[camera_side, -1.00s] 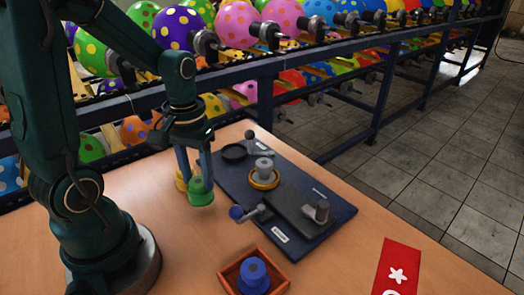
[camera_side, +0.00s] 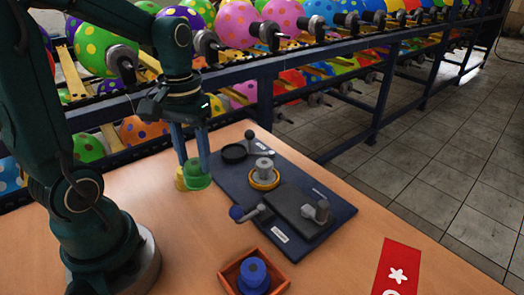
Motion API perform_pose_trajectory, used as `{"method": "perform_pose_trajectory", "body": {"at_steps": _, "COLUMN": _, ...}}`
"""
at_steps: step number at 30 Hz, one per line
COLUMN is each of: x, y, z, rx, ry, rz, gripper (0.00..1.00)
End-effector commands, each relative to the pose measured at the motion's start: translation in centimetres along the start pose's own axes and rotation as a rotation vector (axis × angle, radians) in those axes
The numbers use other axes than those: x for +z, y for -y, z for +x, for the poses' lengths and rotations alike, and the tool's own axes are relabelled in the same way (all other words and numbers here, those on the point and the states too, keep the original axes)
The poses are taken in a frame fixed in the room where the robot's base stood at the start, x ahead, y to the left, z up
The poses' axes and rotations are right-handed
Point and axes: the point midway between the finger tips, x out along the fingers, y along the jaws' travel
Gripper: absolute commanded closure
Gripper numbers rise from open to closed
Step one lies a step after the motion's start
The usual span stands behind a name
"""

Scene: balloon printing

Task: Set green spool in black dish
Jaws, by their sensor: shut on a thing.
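The green spool (camera_side: 198,176) is between the blue fingers of my gripper (camera_side: 193,163), which is shut on it. The spool looks upright, at the left edge of the dark blue board, partly in front of a yellow object. Whether it touches the table or that object I cannot tell. The black dish (camera_side: 233,153) is a shallow round dish at the board's far left corner, to the right of my gripper and a little farther back. No spool is in the dish.
A yellow object (camera_side: 181,182) stands just left of the green spool. A blue spool (camera_side: 253,276) sits in a wooden tray (camera_side: 224,278). A balloon rack stands behind.

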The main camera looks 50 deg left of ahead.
Motion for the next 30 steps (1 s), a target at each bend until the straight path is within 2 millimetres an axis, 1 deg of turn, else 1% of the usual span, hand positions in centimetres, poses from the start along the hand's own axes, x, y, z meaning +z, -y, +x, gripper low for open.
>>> {"method": "perform_pose_trajectory", "body": {"at_steps": 5, "x": 0.3, "y": 0.0, "z": -0.1, "rx": 0.000, "ry": -0.002, "rz": 0.037, "gripper": 0.92}}
{"method": "perform_pose_trajectory", "body": {"at_steps": 8, "x": -0.6, "y": -0.1, "z": -1.0, "rx": 0.000, "ry": -0.005, "rz": 0.095, "gripper": 0.92}}
{"method": "perform_pose_trajectory", "body": {"at_steps": 11, "x": -2.0, "y": -0.2, "z": -2.0, "rx": 0.000, "ry": -0.004, "rz": 0.158, "gripper": 0.92}}
{"method": "perform_pose_trajectory", "body": {"at_steps": 18, "x": -6.7, "y": -0.3, "z": -4.1, "rx": 0.000, "ry": -0.001, "rz": 0.312, "gripper": 0.92}}
{"method": "perform_pose_trajectory", "body": {"at_steps": 24, "x": -10.4, "y": -0.1, "z": -5.0, "rx": 0.000, "ry": 0.002, "rz": 0.416, "gripper": 0.92}}
{"method": "perform_pose_trajectory", "body": {"at_steps": 30, "x": -13.8, "y": 0.1, "z": -4.9, "rx": 0.001, "ry": 0.003, "rz": 0.499, "gripper": 0.92}}
